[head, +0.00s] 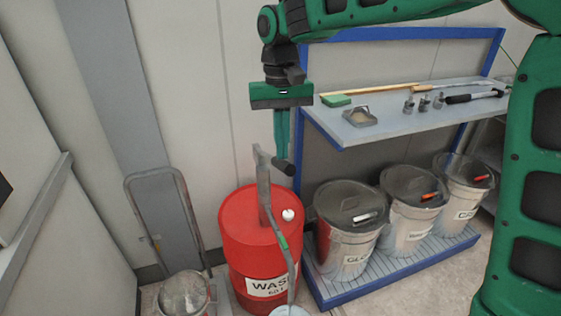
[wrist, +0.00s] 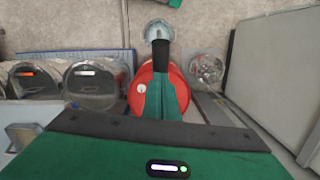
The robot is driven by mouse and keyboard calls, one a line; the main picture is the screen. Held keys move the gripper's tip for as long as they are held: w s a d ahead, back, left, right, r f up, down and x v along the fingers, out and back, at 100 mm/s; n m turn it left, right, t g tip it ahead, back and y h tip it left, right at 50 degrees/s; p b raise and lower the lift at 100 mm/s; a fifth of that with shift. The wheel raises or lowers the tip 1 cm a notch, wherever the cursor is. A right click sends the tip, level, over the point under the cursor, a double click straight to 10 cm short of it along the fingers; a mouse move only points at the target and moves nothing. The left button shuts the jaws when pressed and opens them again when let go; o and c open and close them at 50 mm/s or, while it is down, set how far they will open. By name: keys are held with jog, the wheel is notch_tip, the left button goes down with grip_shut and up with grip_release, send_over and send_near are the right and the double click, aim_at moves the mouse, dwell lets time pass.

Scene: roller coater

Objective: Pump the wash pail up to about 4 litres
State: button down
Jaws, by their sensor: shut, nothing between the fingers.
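The red drum (head: 240,250) labelled "WASH" stands on the floor, and its top also shows in the wrist view (wrist: 136,100). A grey hand pump rises from it, with a black lever grip (head: 284,167) that also shows in the wrist view (wrist: 161,57). The wash pail (head: 289,311) is cut off at the bottom edge below the spout hose; it shows whole in the wrist view (wrist: 158,29). Its water level cannot be read. My gripper (head: 281,155) is shut and empty, pointing down just above or against the lever grip; contact cannot be told.
Several lidded metal bins (head: 347,255) stand on a blue-framed rack (head: 400,275) at right. The shelf (head: 385,128) above holds a brush, a dustpan and small fittings. A hand truck (head: 158,220) and another metal bucket (head: 184,293) stand at left, near the wall.

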jog(key=shift+f, duration=2.2)
jog(key=shift+w+a+r, duration=0.1)
jog(key=shift+w+r, duration=0.15)
jog(key=shift+w, duration=0.55)
jog(key=shift+w+a+r, duration=0.1)
jog(key=shift+w+r, duration=0.1)
jog(key=shift+w, duration=0.55)
notch_tip(320, 180, up, 11)
jog(key=w, duration=0.1)
jog(key=shift+f, duration=0.15)
